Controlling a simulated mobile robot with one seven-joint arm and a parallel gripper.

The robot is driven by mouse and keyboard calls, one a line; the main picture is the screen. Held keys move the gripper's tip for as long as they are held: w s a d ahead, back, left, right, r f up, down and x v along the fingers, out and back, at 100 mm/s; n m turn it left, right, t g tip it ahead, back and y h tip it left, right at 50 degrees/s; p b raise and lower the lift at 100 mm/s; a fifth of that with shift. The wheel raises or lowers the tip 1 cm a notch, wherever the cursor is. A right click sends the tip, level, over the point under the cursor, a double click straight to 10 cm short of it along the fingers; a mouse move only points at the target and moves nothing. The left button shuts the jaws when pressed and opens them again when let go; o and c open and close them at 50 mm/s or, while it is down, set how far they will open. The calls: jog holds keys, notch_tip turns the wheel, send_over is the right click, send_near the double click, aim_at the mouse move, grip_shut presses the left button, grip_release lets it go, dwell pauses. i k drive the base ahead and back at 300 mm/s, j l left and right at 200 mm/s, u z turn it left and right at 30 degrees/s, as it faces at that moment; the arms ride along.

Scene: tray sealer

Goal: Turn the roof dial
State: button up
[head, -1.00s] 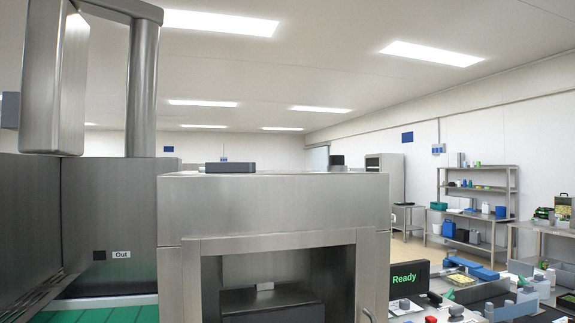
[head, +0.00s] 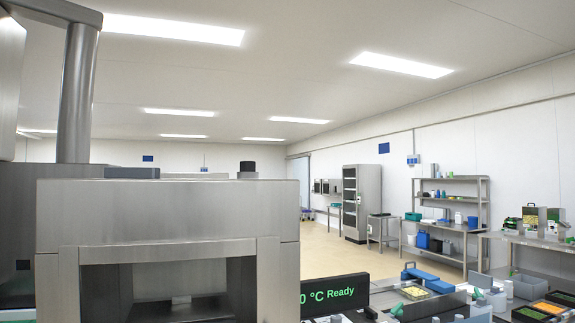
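The tray sealer (head: 170,215) is a brushed-steel housing at the lower left of the head view, with a dark opening in its front. A small black knob (head: 248,167), which looks like the roof dial, stands up at the right end of its roof. The base of the knob is partly hidden by the roof edge, and no marking on it can be made out. My gripper is not in view.
A flat grey box (head: 132,173) lies on the roof to the left. A display (head: 335,295) reading "0 °C Ready" stands right of the housing. A worktop with trays (head: 412,292) fills the lower right. Steel shelves (head: 452,203) stand by the right wall.

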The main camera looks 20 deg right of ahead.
aim_at(247, 168)
jog(key=l+z, duration=0.25)
jog(key=l, duration=0.45)
jog(key=l+z, duration=0.3)
jog(key=l, duration=0.4)
jog(key=i+j, duration=0.15)
jog(key=j, duration=0.15)
jog(key=i+j, duration=0.15)
jog(key=j, duration=0.15)
